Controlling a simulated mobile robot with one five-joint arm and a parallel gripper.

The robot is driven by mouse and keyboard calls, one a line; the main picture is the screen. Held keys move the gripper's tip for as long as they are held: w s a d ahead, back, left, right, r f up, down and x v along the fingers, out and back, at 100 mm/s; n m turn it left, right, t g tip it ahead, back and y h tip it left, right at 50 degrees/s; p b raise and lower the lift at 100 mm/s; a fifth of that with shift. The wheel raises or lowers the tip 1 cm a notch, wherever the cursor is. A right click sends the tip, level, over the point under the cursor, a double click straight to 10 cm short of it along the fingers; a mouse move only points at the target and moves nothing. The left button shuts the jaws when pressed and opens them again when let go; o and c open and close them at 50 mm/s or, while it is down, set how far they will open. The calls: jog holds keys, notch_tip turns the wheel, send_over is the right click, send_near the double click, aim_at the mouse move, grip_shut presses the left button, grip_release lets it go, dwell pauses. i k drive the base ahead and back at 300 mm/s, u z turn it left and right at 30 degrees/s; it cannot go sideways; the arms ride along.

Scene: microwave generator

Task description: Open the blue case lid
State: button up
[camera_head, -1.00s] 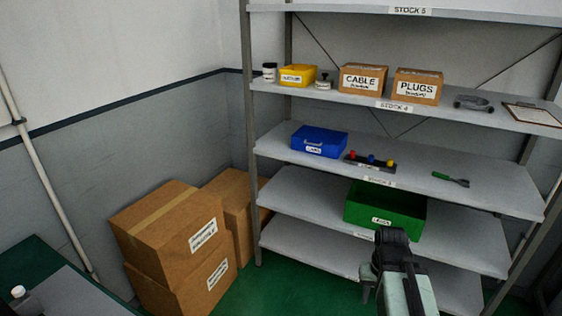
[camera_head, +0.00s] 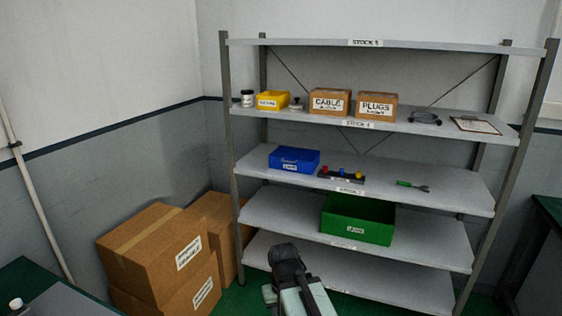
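The blue case (camera_head: 294,159) sits at the left part of the middle shelf. It appears closed, with a pale label on its front. My gripper (camera_head: 274,290) is low in the picture, in front of the bottom shelf and well below the case, touching nothing that I can see. Its fingertips are small and dark here, so I cannot tell whether they are open or shut.
Right of the case stand a small block with coloured knobs (camera_head: 341,174) and a green-handled tool (camera_head: 412,186). A green bin (camera_head: 358,219) is on the shelf below. Cardboard boxes (camera_head: 152,250) stand at left. A green table (camera_head: 549,215) is at right.

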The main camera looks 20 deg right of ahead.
aim_at(296, 155)
jog(key=u, duration=0.15)
jog(key=i, duration=1.8)
jog(key=z, duration=0.65)
jog(key=k, duration=0.85)
jog(key=z, duration=0.15)
jog(key=i, duration=0.9)
jog(key=u, duration=0.05)
